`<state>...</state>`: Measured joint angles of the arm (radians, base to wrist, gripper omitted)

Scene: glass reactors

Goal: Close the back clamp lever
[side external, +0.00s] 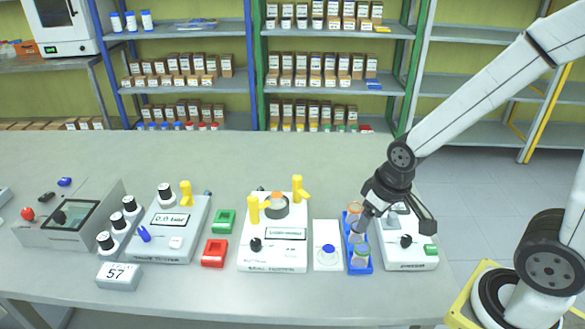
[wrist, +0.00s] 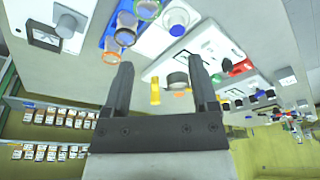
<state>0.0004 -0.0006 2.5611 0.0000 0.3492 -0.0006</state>
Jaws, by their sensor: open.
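Two yellow clamp levers stand on the white middle device in the side view. The back clamp lever (side external: 299,188) stands upright at the device's back right. The front lever (side external: 253,209) stands at the left, beside a grey ring with an orange top (side external: 275,205). In the wrist view a yellow lever (wrist: 155,91) shows between my fingers, well beyond them; it looks like the back one. My gripper (side external: 398,214) is open and empty, to the right of the levers, above the blue vial rack and the right-hand device. Its two dark fingers also show in the wrist view (wrist: 163,78).
A blue rack (side external: 357,267) with vials stands right of the middle device, and a white device (side external: 412,257) stands beyond it. Green (side external: 224,221) and red (side external: 214,253) blocks lie left. Another device (side external: 168,246) carries a yellow lever. The table behind the devices is clear.

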